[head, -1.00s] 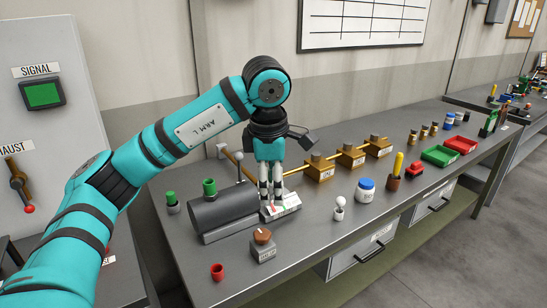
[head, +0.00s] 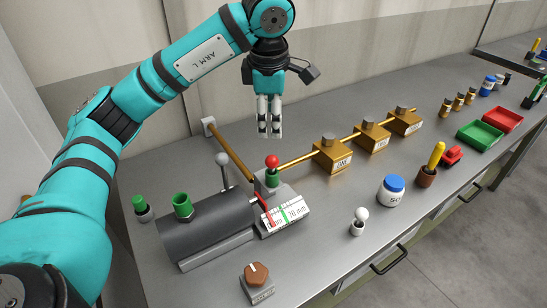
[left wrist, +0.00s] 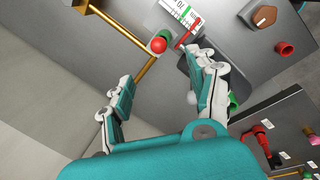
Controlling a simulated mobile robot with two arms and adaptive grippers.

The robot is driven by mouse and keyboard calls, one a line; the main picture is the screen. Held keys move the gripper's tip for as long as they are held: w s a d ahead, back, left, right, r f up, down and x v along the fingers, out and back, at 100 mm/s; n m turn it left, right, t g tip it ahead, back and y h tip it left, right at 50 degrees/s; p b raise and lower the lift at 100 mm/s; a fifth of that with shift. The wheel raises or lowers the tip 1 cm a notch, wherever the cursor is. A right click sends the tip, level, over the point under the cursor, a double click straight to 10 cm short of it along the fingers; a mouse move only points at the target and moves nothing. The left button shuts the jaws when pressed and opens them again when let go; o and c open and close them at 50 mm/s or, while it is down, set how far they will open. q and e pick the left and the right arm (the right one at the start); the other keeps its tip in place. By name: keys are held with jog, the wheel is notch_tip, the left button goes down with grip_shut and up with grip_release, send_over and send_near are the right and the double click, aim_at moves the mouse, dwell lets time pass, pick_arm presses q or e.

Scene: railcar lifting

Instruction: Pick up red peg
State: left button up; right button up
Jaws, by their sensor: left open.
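A red ball-shaped top (head: 272,161) stands upright on a green collar at the back of the gauge block (head: 292,212); it also shows in the left wrist view (left wrist: 158,45). A small red cup-shaped peg (left wrist: 283,48) stands on the bench in the left wrist view, outside the head view. I cannot tell which of the two is the red peg. My left gripper (head: 269,134) hangs above the bench, just behind and above the red ball, apart from it. Its fingers (left wrist: 165,68) are spread with nothing between them. My right gripper is not in view.
A dark cylinder (head: 210,230) with a green peg (head: 182,205) and a ball-topped lever (head: 222,160) stands left of the gauge block. A brass rod with several brass blocks (head: 332,154) runs to the right. A knob block (head: 257,284) is in front.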

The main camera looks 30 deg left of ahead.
pick_arm(q)
jog(key=p, duration=0.2)
send_near(271, 157)
jog(key=x, duration=0.5)
jog(key=shift+s+d, duration=0.1)
jog(key=shift+d, duration=0.05)
jog(key=shift+f, duration=0.8)
jog(key=p+x, duration=0.1)
jog(key=x, duration=0.1)
jog(key=p+x, duration=0.1)
jog(key=shift+w+a+f, duration=0.25)
jog(key=shift+w+f, duration=0.05)
jog(key=shift+f, duration=0.05)
jog(key=shift+w+f, duration=0.1)
jog(key=shift+f, duration=0.45)
grip_shut()
